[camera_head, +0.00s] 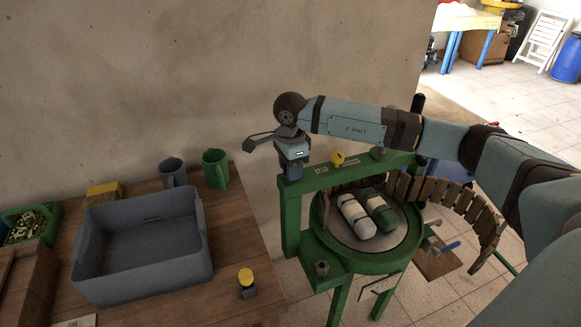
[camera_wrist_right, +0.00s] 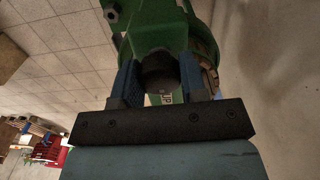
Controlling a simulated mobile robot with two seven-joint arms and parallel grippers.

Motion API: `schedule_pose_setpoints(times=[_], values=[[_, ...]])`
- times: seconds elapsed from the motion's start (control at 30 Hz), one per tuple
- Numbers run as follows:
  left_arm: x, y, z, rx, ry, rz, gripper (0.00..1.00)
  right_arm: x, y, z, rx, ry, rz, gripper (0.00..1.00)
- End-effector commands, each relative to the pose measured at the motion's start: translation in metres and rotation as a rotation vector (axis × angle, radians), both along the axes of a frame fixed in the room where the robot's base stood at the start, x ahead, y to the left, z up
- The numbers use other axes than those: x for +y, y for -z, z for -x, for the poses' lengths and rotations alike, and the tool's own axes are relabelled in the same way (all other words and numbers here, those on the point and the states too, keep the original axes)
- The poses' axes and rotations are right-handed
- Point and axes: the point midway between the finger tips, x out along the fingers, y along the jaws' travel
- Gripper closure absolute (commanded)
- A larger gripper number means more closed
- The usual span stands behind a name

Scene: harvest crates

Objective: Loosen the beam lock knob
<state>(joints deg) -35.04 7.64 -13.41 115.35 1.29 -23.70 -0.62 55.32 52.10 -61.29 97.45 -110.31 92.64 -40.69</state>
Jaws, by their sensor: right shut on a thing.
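The green press (camera_head: 292,222) stands right of the table, with a green beam (camera_head: 345,172) across its top. My right gripper (camera_head: 291,168) points down at the left end of the beam, over the left post. In the right wrist view, the two blue fingers of the right gripper (camera_wrist_right: 160,78) are shut on a dark round knob (camera_wrist_right: 160,72), the beam lock knob, on green metal. In the head view the gripper hides this knob. My left gripper is not in view.
A grey crate (camera_head: 145,286), grey mug (camera_head: 172,173), green mug (camera_head: 215,170) and yellow-topped object (camera_head: 246,279) stand on the wooden table (camera_head: 235,220). A white bundle (camera_head: 356,217) and a green-and-white one (camera_head: 381,211) lie in the press. Curved wooden slats (camera_head: 455,200) stand open at right.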

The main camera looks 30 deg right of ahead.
Motion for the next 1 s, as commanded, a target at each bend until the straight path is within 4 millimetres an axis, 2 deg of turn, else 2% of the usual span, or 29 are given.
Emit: schedule_pose_setpoints(times=[0.1, 0.13, 0.23, 0.53, 0.67, 0.77, 1.0], values=[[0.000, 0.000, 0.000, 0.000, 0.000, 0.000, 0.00, 0.000, 0.002, 0.001, 0.004, -0.001, 0.000, 0.84], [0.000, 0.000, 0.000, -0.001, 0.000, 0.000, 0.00, 0.000, 0.002, 0.001, 0.004, -0.001, 0.000, 0.59], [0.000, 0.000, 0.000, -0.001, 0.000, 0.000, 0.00, 0.000, 0.002, 0.001, 0.003, 0.000, 0.000, 0.36], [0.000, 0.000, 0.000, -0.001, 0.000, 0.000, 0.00, 0.000, 0.000, 0.000, 0.001, 0.000, 0.000, 0.35], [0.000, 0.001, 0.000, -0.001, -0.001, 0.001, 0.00, 0.000, -0.011, -0.001, -0.002, 0.000, 0.000, 0.35], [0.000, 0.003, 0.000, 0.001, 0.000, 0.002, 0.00, 0.000, -0.028, 0.000, -0.002, -0.001, -0.001, 0.35], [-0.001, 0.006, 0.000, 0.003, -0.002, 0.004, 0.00, 0.001, -0.084, 0.000, -0.003, -0.001, 0.000, 0.35]])
